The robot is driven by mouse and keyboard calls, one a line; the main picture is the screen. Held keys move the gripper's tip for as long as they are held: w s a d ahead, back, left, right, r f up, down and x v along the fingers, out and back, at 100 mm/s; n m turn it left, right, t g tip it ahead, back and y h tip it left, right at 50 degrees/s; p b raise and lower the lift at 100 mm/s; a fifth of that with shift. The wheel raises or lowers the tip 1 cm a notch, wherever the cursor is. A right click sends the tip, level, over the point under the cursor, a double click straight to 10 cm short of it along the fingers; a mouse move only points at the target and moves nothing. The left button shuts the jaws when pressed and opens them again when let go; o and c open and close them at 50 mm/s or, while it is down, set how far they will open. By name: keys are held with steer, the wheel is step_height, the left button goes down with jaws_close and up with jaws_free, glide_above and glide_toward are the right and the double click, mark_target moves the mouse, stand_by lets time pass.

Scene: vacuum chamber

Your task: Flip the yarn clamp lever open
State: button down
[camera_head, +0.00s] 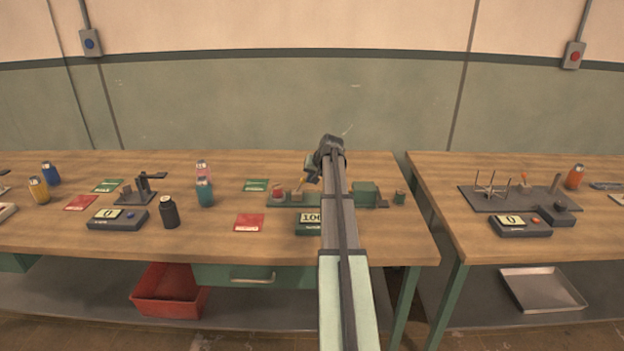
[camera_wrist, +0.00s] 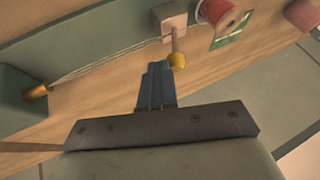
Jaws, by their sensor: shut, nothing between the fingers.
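The yarn clamp is a pale block (camera_wrist: 171,16) on a green base plate; in the head view it is the small tan block (camera_head: 298,194). Its lever is a short rod with a yellow ball (camera_wrist: 177,61) at the end, sticking out from the block toward my gripper. My gripper (camera_wrist: 157,72) is shut and empty, its fingertips just left of the ball; I cannot tell whether they touch. In the head view my gripper (camera_head: 312,170) is over the fixture, partly hidden by my arm. Pale yarn strands (camera_wrist: 105,62) run from the block to a brass guide (camera_wrist: 36,92).
A red spool (camera_wrist: 222,12) stands beside the clamp. A green block (camera_head: 365,193) sits at the fixture's right. A dark bottle (camera_head: 169,212) and a teal bottle (camera_head: 205,193) stand to the left.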

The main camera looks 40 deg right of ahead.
steer(key=w+a+g+h, duration=0.1)
steer(key=w+a+r+n+g+h, duration=0.1)
steer(key=g+h, duration=0.1)
steer(key=w+a+g+h, duration=0.1)
steer(key=w, duration=0.1)
steer(key=shift+a+r+n+g, duration=0.3)
steer(key=shift+a+r+g, duration=0.1)
steer(key=shift+s, duration=0.15)
steer(key=shift+r, duration=0.2)
steer(key=shift+r, duration=0.6)
